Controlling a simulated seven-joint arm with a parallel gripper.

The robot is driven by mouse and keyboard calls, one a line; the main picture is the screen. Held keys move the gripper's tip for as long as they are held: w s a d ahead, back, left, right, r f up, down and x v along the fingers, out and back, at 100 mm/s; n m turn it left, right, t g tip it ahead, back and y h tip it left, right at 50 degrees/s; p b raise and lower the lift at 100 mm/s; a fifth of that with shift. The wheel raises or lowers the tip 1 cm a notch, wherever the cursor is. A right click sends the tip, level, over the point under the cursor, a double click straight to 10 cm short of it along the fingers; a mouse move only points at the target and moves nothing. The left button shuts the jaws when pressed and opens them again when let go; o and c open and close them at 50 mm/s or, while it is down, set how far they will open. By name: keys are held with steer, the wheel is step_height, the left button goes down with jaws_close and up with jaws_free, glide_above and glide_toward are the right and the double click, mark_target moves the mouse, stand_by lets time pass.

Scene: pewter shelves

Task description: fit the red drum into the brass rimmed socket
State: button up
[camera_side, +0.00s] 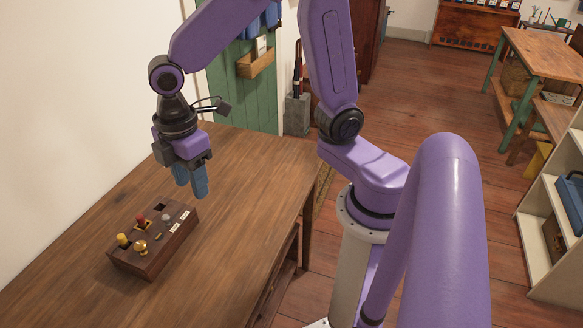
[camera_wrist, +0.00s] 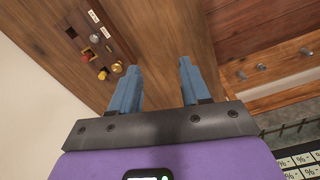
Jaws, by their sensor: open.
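The red drum (camera_side: 141,218) stands upright at the dark wooden block on the table, and shows small in the wrist view (camera_wrist: 87,56). The brass rimmed socket (camera_side: 149,227) shows as a thin brass edge around the drum's foot; how deep the drum sits in it I cannot tell. My gripper (camera_side: 191,188) is open and empty, above and to the right of the block, apart from the drum. In the wrist view its blue fingers (camera_wrist: 158,66) are spread with bare table between them.
The block (camera_side: 150,262) also holds a yellow peg (camera_side: 122,240), a brass knob (camera_side: 140,247) and a grey peg (camera_side: 166,219). A dark square opening (camera_side: 160,207) is at its far end. The wooden table (camera_side: 235,215) is clear around it. A pale wall runs along the left.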

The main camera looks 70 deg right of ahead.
steer(key=s+d+m, duration=0.1)
steer(key=s+d, duration=0.3)
steer(key=s, duration=0.4)
steer(key=s+d+m, duration=0.1)
steer(key=s+d, duration=0.3)
steer(key=s, duration=0.4)
steer(key=shift+s+d+r, duration=0.2)
steer(key=shift+s+r, duration=0.05)
steer(key=shift+s, duration=0.1)
stand_by(0.9)
